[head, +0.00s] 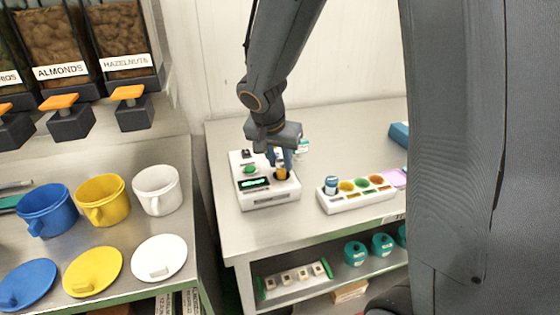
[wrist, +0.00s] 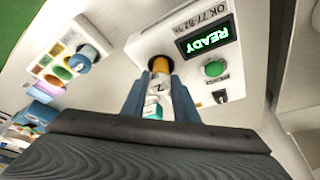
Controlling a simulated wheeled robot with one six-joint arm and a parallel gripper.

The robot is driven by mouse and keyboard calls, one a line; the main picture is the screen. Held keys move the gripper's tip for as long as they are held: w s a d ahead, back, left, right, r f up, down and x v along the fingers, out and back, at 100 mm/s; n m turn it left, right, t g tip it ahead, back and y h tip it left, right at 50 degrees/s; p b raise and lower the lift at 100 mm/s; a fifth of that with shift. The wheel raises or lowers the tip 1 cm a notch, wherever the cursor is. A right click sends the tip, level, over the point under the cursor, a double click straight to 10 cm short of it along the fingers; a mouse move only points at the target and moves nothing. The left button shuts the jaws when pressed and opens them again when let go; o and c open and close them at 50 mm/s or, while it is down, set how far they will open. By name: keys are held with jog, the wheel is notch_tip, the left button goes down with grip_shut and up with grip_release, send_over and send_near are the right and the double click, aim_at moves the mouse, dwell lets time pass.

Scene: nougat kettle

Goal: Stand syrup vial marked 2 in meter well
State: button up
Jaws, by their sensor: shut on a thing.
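The meter (head: 268,199) is a white box with a lit green display, which reads READY in the wrist view (wrist: 203,38), and a green button. My gripper (head: 280,160) is over its right side, pointing down and shut on the syrup vial (head: 282,173). The wrist view shows the vial (wrist: 158,66) between my fingers (wrist: 157,88), with amber syrup and a white label that seems to read 2. The vial's amber lower end is at the dark round meter well. How deep it sits is hidden.
A white rack (head: 357,200) with coloured wells stands right of the meter, with one blue-capped vial (head: 331,184) at its left end. Mugs, lids and nut dispensers fill the left counter. Teal jars (head: 355,252) stand on the shelf below. Bare table lies between meter and rack.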

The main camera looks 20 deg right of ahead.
jog(key=shift+f+b, duration=0.65)
jog(key=shift+b, duration=0.1)
jog(key=o, duration=0.9)
jog(key=shift+c, duration=0.2)
jog(key=p+v, duration=0.6)
jog(key=v, duration=0.5)
jog(key=shift+s, duration=0.1)
